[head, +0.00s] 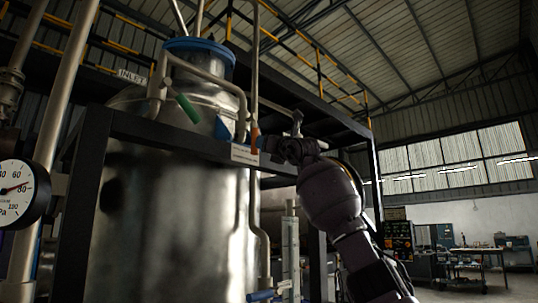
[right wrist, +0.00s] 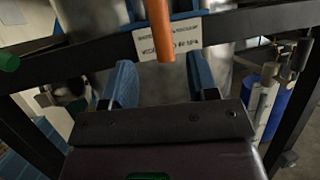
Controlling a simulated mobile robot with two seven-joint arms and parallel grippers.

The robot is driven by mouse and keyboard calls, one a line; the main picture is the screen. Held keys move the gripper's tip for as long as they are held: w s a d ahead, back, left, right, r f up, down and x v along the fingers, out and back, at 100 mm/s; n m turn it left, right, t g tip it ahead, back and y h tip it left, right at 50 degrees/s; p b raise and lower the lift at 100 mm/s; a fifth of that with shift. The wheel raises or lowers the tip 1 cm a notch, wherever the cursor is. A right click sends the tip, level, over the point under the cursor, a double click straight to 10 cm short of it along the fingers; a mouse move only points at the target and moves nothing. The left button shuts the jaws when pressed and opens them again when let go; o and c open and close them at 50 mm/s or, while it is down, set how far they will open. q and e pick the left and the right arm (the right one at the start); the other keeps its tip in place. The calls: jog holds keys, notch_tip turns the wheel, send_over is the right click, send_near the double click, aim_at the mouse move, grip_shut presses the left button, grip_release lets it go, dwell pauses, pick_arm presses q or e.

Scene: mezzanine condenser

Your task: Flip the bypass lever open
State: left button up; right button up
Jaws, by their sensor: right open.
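An orange lever handle (head: 255,137) hangs down in front of a white label plate (head: 245,155) on the dark frame beam. My right gripper (head: 258,144) is beside it, at the end of the arm coming from the lower right. In the right wrist view the orange handle (right wrist: 160,28) points down above the gap between the two blue fingers of my right gripper (right wrist: 162,78). The fingers are apart with nothing between them. A green handle (head: 188,108) sticks out tilted to the left of the orange one. I cannot read which handle is the bypass. My left gripper is not in view.
A large steel vessel (head: 170,210) stands behind the dark beam (head: 150,130). A pressure gauge (head: 17,190) is at the left edge. Vertical pipes and a sight tube (head: 290,245) stand below the beam. The hall is open to the right, with workbenches far back.

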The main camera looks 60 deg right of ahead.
jog(key=shift+b+v, duration=0.3)
jog(key=shift+v, duration=0.55)
